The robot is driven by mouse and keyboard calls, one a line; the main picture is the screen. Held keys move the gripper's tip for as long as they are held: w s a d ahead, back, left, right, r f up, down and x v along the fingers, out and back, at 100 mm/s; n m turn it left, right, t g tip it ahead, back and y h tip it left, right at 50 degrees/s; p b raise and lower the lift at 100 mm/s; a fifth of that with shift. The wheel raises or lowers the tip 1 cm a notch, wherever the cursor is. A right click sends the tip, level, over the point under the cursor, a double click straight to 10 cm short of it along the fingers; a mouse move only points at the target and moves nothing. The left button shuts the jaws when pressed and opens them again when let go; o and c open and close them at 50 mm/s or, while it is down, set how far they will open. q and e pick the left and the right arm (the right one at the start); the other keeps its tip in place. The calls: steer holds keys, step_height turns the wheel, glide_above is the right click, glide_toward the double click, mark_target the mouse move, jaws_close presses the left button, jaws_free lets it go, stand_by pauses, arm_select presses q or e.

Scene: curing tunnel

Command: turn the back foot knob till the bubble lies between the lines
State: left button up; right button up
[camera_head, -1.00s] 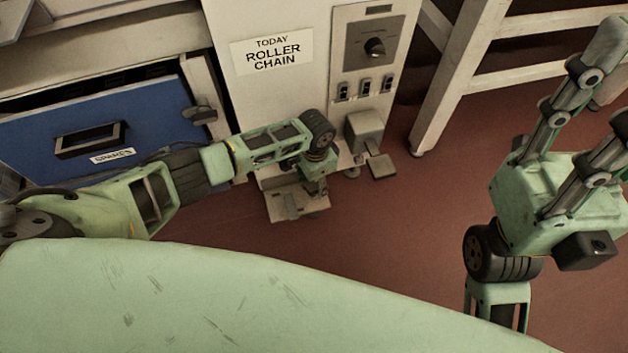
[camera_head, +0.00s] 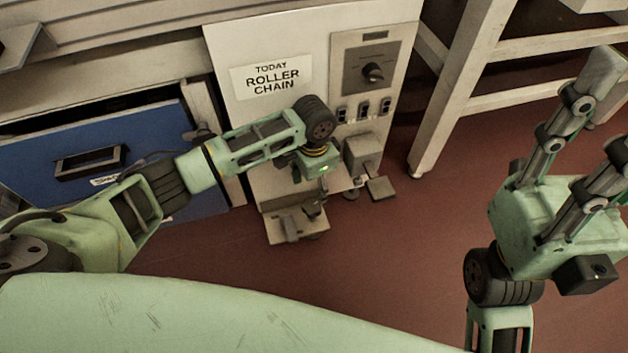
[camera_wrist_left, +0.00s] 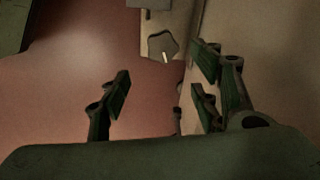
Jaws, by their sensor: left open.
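My left gripper (camera_head: 314,202) is open and points down in front of the light cabinet (camera_head: 235,110), over its low foot bracket (camera_head: 282,232). In the left wrist view its two fingers (camera_wrist_left: 163,98) stand wide apart with nothing between them. A dark, lobed knob (camera_wrist_left: 162,45) with a pale mark shows beyond the fingertips, at the end of a light plate (camera_wrist_left: 170,15). The knob is apart from both fingers. I cannot make out a bubble or its lines in either view. My right gripper (camera_head: 613,95) is raised at the right, its fingers apart and one tip cut off.
A panel dial (camera_head: 373,72), several switches (camera_head: 364,109) and a box with a pedal plate (camera_head: 381,188) are on or beside the cabinet. A blue drawer (camera_head: 60,135) is at the left. A light-framed table (camera_head: 455,90) stands at the right. The red floor between is clear.

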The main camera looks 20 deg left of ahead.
arm_select(q)
steer(key=shift+r, duration=0.7)
steer(key=shift+d, duration=0.1)
